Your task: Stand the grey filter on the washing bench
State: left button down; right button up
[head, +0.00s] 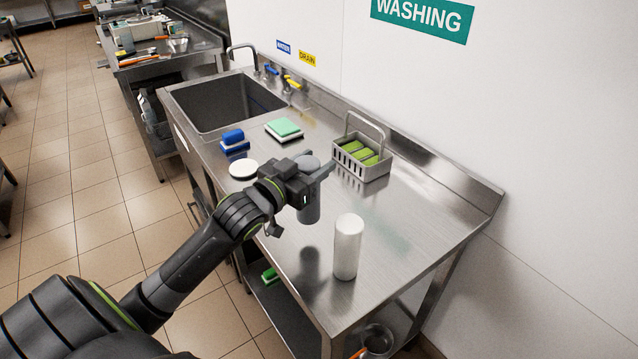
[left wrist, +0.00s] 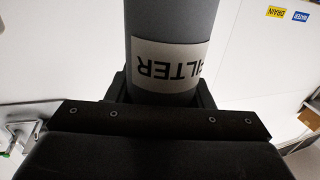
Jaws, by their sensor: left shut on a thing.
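My left gripper (head: 312,176) is shut on the grey filter (head: 309,211), an upright grey cylinder. The filter is over the middle of the steel washing bench (head: 400,215), and a dark shadow apart from its base suggests it is held above the top. In the left wrist view the filter (left wrist: 172,22) fills the jaws, and its white label reads "FILTER" upside down. The gripper body hides part of the filter in the head view. My right gripper is not in view.
A white cylinder (head: 347,248) stands near the front edge. A caddy with green sponges (head: 362,150), a green-and-white pad (head: 284,130), blue sponges (head: 234,142) and a white disc (head: 243,169) are on the bench. The sink (head: 205,112) is at the far left. The bench's right part is clear.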

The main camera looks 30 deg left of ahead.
pick_arm(q)
notch_tip(320, 180, down, 6)
jog(key=shift+r, duration=0.15)
jog(key=shift+f, duration=0.25)
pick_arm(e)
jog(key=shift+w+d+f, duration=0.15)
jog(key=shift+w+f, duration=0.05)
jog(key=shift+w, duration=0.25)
pick_arm(q)
jog(key=shift+f+b, duration=0.15)
jog(key=shift+b, duration=0.2)
jog(key=c, duration=0.7)
grip_release()
jog(key=shift+s, duration=0.1)
